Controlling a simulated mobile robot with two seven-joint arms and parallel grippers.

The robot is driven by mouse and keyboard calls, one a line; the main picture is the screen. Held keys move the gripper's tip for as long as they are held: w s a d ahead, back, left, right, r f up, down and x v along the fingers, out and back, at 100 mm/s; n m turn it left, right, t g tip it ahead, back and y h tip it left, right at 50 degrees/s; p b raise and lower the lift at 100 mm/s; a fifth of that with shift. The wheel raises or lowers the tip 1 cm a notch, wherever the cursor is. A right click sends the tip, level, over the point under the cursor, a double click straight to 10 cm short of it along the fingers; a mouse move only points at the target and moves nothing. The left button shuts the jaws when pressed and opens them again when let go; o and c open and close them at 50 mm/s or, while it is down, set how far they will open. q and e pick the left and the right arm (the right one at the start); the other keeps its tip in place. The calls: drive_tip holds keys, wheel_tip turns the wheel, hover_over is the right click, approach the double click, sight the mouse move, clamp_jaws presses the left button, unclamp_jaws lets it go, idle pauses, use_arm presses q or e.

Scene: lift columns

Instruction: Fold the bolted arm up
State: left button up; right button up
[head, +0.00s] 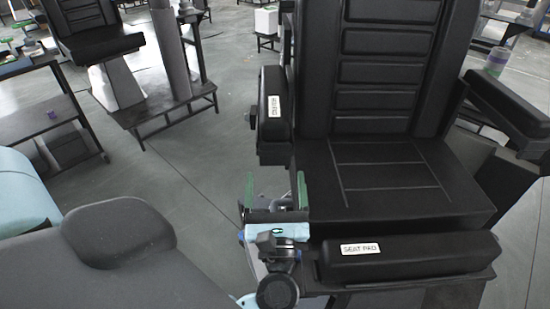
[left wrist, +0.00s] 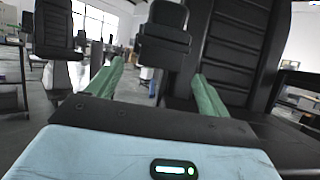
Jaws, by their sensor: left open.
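A black seat (head: 400,185) faces me. Its left armrest (head: 275,140) is a thick black pad with a small white label whose lettering I cannot read surely. The left wrist view shows this armrest (left wrist: 155,48) ahead, between the fingers and beyond them. The right armrest (head: 505,105) reaches forward on the other side. I cannot tell which is bolted; no bolt is clear. My left gripper (head: 276,192) is open and empty, with green fingers apart beside the seat's front left corner. The fingers also show in the left wrist view (left wrist: 158,85). My right gripper is not in view.
A long black pad (head: 440,254) labelled SEAT PAD lies across the seat's front, right of my left gripper. A dark bench (head: 45,110) and another chair (head: 95,40) stand at the left. Grey floor (head: 190,165) is clear left of the seat.

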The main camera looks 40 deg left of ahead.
sight(275, 164)
use_arm(q)
drive_tip(key=p+x, duration=0.1)
drive_tip(key=x, duration=0.3)
drive_tip(key=shift+r, duration=0.2)
drive_tip(key=shift+w+a+r, duration=0.15)
drive_tip(key=shift+w+a, duration=0.25)
drive_tip(key=shift+w, duration=0.15)
